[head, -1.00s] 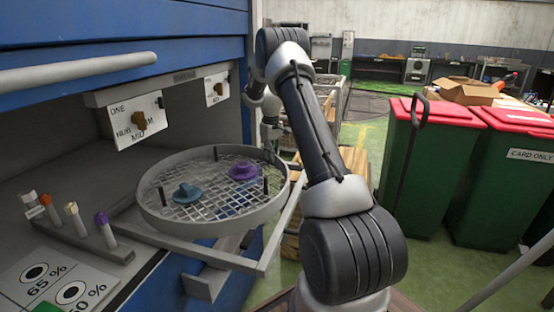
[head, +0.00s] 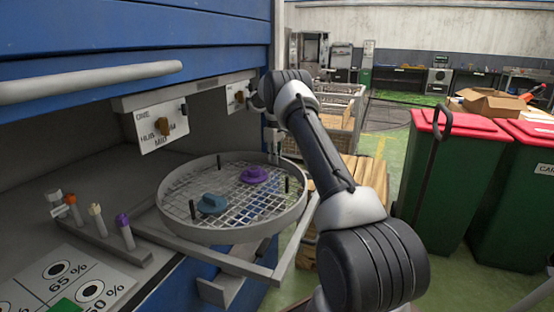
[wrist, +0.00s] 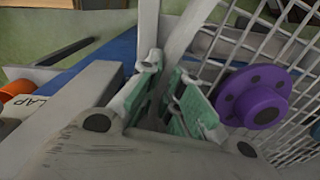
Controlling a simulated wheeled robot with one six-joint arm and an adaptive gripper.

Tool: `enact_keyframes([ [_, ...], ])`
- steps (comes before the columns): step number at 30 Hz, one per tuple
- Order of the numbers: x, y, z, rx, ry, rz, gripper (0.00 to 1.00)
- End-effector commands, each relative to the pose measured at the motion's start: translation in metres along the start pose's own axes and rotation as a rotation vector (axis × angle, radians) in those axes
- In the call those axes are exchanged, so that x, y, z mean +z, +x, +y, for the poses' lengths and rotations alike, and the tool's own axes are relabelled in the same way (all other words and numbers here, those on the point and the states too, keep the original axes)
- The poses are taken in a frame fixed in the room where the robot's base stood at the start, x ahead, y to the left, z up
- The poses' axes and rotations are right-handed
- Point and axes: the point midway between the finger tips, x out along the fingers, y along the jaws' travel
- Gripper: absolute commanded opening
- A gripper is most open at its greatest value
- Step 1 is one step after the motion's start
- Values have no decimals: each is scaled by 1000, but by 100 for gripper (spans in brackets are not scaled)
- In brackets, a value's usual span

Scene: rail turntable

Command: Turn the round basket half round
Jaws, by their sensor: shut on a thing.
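The round basket (head: 170,225) is a shallow grey ring with a wire mesh floor and short dark posts. It sits on a grey rail frame (head: 205,258) jutting from the blue machine. A blue knobbed piece (head: 212,203) and a purple one (head: 254,175) lie on the mesh; the purple one also shows in the wrist view (wrist: 258,97). My gripper (wrist: 167,85), with green pads, is shut on the basket's rim (wrist: 190,28). In the head view it is at the far right of the rim, small and partly hidden by my arm.
A panel marked 65 % (head: 45,275) is at front left. A dial plate (head: 160,128) hangs behind the basket. Green bins with red lids (head: 445,180) stand to the right. Wooden planks (head: 360,180) lie behind my arm.

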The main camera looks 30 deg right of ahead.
Motion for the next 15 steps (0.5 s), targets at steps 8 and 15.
enact_keyframes([
  [8,-3,-1,1,3,-8,2,0],
  [15,-2,-1,1,2,-8,2,9],
])
